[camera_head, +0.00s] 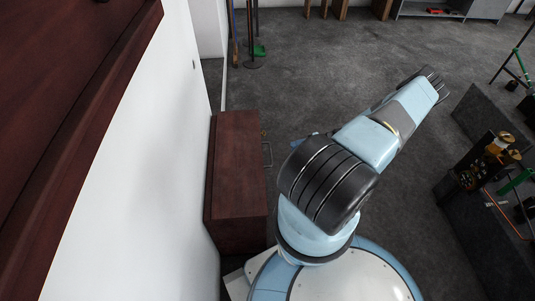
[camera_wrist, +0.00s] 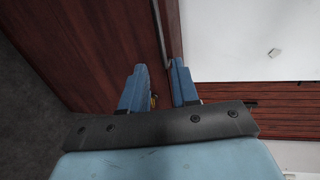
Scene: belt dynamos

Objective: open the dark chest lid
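The dark red-brown wooden chest (camera_head: 240,170) stands against the white wall in the head view. Its lid looks shut. A thin metal handle (camera_head: 267,155) shows at its right side. In the wrist view the chest's wooden panel (camera_wrist: 90,45) fills the upper left, and a thin dark metal bar (camera_wrist: 160,30) runs along the wood above the fingers. My gripper (camera_wrist: 159,78) is open, its two blue fingers apart and close to the wood. I cannot tell if they touch it. In the head view my arm hides most of the gripper.
The white wall (camera_head: 130,160) runs close along the chest's left side. Dark wood (camera_head: 70,80) fills the upper left corner. Grey floor (camera_head: 330,60) is clear beyond the chest. A dark bench (camera_head: 470,215) with small parts stands at the right.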

